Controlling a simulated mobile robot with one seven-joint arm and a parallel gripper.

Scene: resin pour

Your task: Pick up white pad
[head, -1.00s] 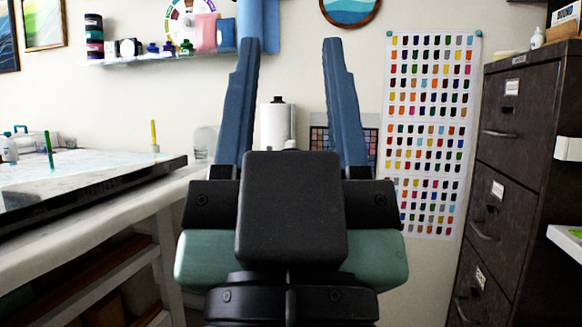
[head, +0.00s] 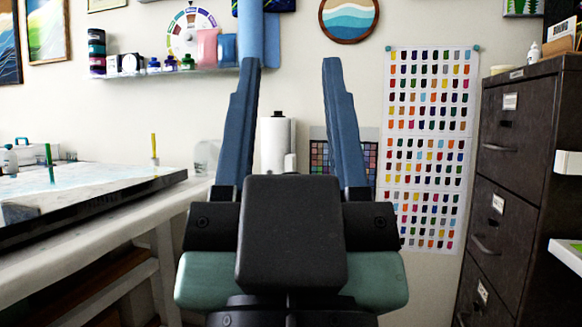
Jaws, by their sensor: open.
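My gripper (head: 292,75) is in the middle of the head view, its two blue fingers pointing up and spread wide apart. Nothing is between the fingertips but the wall behind. I cannot make out a white pad for certain. A white roll (head: 277,145) stands upright behind the gripper, seen between the fingers. A small white object (head: 290,163) shows beside the roll, partly hidden by the gripper body.
A workbench (head: 110,215) with a pale-topped slab (head: 100,182) runs along the left. A wall shelf (head: 150,74) holds jars and bottles. A dark filing cabinet (head: 510,165) stands at the right, near a white-edged surface (head: 568,250). Color charts (head: 431,120) hang between.

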